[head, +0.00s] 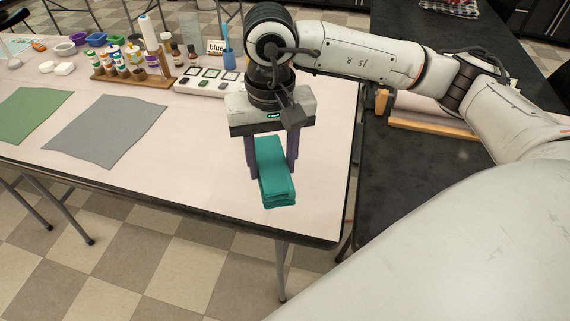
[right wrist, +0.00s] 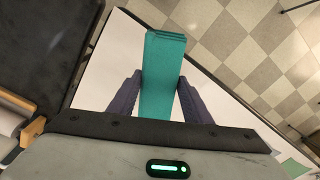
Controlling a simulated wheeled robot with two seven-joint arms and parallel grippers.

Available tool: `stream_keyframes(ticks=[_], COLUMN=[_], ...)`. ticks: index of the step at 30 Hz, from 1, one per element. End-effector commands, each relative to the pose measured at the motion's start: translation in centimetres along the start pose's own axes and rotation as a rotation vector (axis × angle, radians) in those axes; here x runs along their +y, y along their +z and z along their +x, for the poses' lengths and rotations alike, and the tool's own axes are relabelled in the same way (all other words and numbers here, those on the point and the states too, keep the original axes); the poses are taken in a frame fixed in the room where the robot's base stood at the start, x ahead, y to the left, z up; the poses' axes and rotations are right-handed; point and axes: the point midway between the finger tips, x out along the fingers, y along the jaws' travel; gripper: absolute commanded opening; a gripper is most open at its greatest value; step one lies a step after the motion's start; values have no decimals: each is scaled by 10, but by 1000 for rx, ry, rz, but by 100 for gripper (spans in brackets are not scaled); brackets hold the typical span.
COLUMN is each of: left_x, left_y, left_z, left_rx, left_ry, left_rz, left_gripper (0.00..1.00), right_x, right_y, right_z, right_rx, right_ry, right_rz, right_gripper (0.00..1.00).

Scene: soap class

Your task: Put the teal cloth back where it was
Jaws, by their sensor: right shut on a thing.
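The teal cloth (head: 275,180) is a folded, layered strip near the right front corner of the white table (head: 206,186). My right gripper (head: 271,170) points down and is shut on the cloth, with a finger on each long side. In the right wrist view the cloth (right wrist: 163,75) sits between the two dark fingers (right wrist: 160,97) and sticks out beyond them. Whether the cloth touches the table or is held just above it, I cannot tell. My left gripper is not in view.
A grey cloth (head: 105,130) and a green cloth (head: 30,115) lie flat to the left. A dark counter (head: 405,170) is at right. Table between grey cloth and gripper is clear.

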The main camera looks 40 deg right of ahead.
Motion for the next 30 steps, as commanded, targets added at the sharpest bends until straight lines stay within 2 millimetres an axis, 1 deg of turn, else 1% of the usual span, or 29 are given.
stream_keyframes(ticks=[1, 3, 5, 6, 9, 12, 14, 16, 21, 24, 30], left_x=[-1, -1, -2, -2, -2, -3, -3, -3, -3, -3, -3], left_y=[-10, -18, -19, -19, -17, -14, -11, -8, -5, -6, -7], left_z=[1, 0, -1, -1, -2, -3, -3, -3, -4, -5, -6], left_rx=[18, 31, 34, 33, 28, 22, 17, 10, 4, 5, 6], left_ry=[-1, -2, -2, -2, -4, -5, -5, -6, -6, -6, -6], left_rz=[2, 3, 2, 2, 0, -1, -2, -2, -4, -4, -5], left_gripper=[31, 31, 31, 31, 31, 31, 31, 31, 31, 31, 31], right_x=[2, 6, 12, 17, 29, 39, 43, 45, 46, 46, 47], right_y=[-16, -38, -55, -66, -85, -97, -101, -102, -101, -101, -101], right_z=[2, 6, 10, 13, 21, 27, 31, 41, 73, 87, 102], right_rx=[-1, 2, 1, 0, -5, -8, -7, -10, -10, -8, -8], right_ry=[-3, -5, -3, -1, 10, 22, 27, 32, 34, 31, 31], right_rz=[153, 385, 580, 706, 970, 1147, 1211, 1250, 1258, 1257, 1255], right_gripper=[27, 27, 27, 27, 27, 27, 27, 27, 27, 27, 27])
